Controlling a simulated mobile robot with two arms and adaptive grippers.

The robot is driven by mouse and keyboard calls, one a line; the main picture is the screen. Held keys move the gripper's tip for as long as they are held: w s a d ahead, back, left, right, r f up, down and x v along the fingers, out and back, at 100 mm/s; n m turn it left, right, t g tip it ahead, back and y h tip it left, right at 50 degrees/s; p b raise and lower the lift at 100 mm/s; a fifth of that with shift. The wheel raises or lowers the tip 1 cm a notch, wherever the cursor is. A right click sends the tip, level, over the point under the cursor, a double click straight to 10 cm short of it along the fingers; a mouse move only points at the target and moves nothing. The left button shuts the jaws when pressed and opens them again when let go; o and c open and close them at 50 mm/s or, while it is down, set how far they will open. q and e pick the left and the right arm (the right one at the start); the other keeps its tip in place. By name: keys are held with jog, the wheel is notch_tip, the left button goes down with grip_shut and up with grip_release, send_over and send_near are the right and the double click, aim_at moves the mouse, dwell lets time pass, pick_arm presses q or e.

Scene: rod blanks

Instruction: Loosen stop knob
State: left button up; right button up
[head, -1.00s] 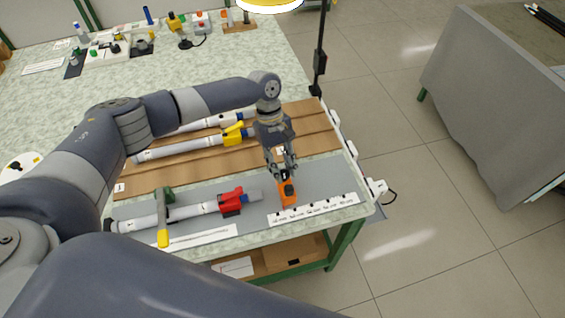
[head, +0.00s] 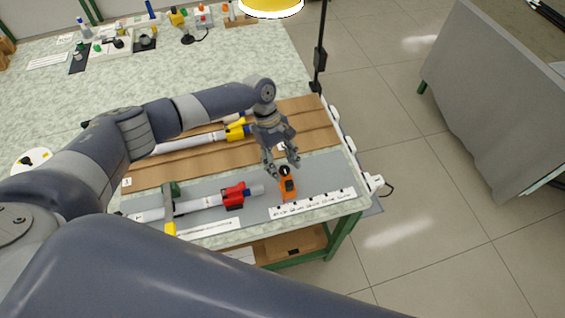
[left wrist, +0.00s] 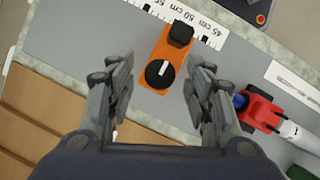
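The stop is an orange block (head: 287,188) on the grey mat beside the white ruler strip (head: 312,203). In the left wrist view the orange stop (left wrist: 153,82) carries a round black knob (left wrist: 159,74) with a white line, and a black block (left wrist: 180,33) near the ruler. My left gripper (head: 281,172) is above the stop. In the left wrist view my left gripper (left wrist: 160,95) is open, one finger on each side of the knob and apart from it, with nothing between the fingertips except the stop below. My right gripper is not in view.
A white rod with a red clamp (head: 235,194) lies left of the stop; the red clamp (left wrist: 262,108) also shows in the left wrist view. A yellow-clamped rod (head: 195,142) lies on the brown board behind. The table's right edge is close to the stop.

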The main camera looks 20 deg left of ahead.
pick_arm(q)
jog(key=shift+r, duration=0.15)
jog(key=v, duration=1.1)
jog(key=shift+r, duration=0.35)
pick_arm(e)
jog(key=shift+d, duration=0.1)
pick_arm(q)
jog(key=shift+f, duration=0.1)
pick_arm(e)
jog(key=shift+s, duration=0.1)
